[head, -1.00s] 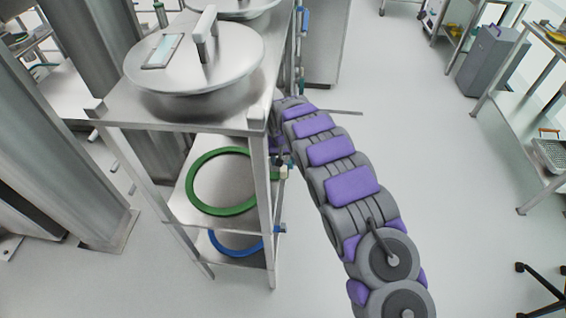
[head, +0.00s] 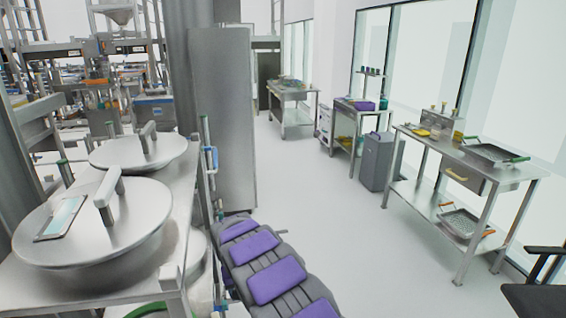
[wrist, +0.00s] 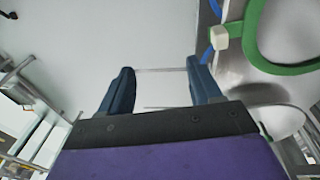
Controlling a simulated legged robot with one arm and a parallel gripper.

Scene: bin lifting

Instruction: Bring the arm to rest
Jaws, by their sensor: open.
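My gripper (wrist: 162,90) shows in the wrist view with two dark blue fingers spread apart. It is open and nothing is between the fingers. Pale floor lies beyond them. In the head view my purple and grey arm reaches forward from the bottom, just right of the steel rack (head: 185,230). The end of the arm and the gripper cannot be made out there. In the wrist view a green ring (wrist: 257,50) is at the upper right, apart from the fingers.
Lidded steel pots (head: 95,225) stand on the rack at left. A tall steel cabinet (head: 222,120) is behind it. A steel table (head: 450,150) with trays and a grey bin (head: 377,160) line the right. The floor (head: 345,230) between is clear.

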